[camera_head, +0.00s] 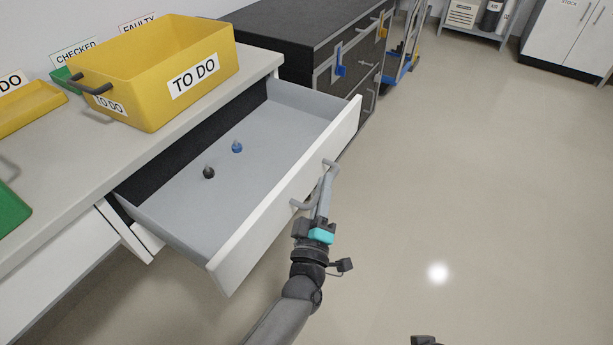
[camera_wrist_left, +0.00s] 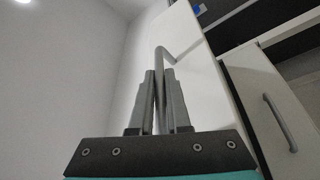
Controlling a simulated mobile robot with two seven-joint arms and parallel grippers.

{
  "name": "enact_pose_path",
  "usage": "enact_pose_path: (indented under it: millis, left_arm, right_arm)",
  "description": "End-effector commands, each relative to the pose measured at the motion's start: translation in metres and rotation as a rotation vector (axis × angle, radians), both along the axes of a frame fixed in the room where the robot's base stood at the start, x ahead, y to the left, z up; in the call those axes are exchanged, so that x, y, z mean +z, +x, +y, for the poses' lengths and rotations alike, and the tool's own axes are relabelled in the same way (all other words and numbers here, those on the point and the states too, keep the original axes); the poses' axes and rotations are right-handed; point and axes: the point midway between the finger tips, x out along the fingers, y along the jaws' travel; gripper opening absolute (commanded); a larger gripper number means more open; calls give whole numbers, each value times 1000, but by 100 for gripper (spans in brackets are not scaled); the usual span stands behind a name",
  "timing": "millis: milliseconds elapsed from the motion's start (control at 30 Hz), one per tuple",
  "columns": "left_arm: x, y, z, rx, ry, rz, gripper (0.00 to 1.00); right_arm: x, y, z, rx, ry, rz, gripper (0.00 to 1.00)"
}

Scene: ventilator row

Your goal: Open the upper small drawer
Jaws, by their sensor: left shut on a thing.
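The upper small drawer (camera_head: 255,212) is pulled well out of the white bench in the head view. It has a white front and a grey inside. My left gripper (camera_head: 325,184) is at the drawer's front, shut on its grey bar handle (camera_head: 301,205). In the left wrist view the two fingers (camera_wrist_left: 159,102) close around the handle (camera_wrist_left: 160,62), with the white drawer front (camera_wrist_left: 190,60) behind. A small black knob-like part (camera_head: 208,172) and a small blue one (camera_head: 236,147) lie in the drawer. My right gripper is not clearly seen; only a dark bit shows at the bottom edge.
A yellow TO DO bin (camera_head: 160,75) stands on the bench top (camera_head: 150,140) above the drawer. A dark cabinet (camera_head: 300,35) stands beyond it. Another drawer handle (camera_wrist_left: 280,122) shows in the left wrist view. The floor (camera_head: 470,170) to the right is clear.

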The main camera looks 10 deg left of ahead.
Motion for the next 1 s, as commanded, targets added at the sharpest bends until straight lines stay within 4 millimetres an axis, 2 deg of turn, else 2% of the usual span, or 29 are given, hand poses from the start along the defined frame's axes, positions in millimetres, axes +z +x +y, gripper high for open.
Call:
enact_pose_path:
  millis: [100,233,667,700,933,1000]
  left_arm:
    - [-1,-5,-12,-1,-2,3,0]
    - [-1,-7,-19,-1,-2,1,0]
    - [-1,-8,-21,1,0,1,0]
    - [-1,-8,-21,1,0,1,18]
    - [0,-8,-21,1,0,1,44]
    - [0,-8,-21,1,0,0,45]
  right_arm:
    - [-1,0,0,0,0,1,50]
    - [-2,0,0,0,0,1,50]
    - [-3,0,0,1,0,1,50]
    - [-3,0,0,1,0,2,50]
    - [-3,-1,0,0,0,4,50]
    - [-3,-1,0,0,0,4,50]
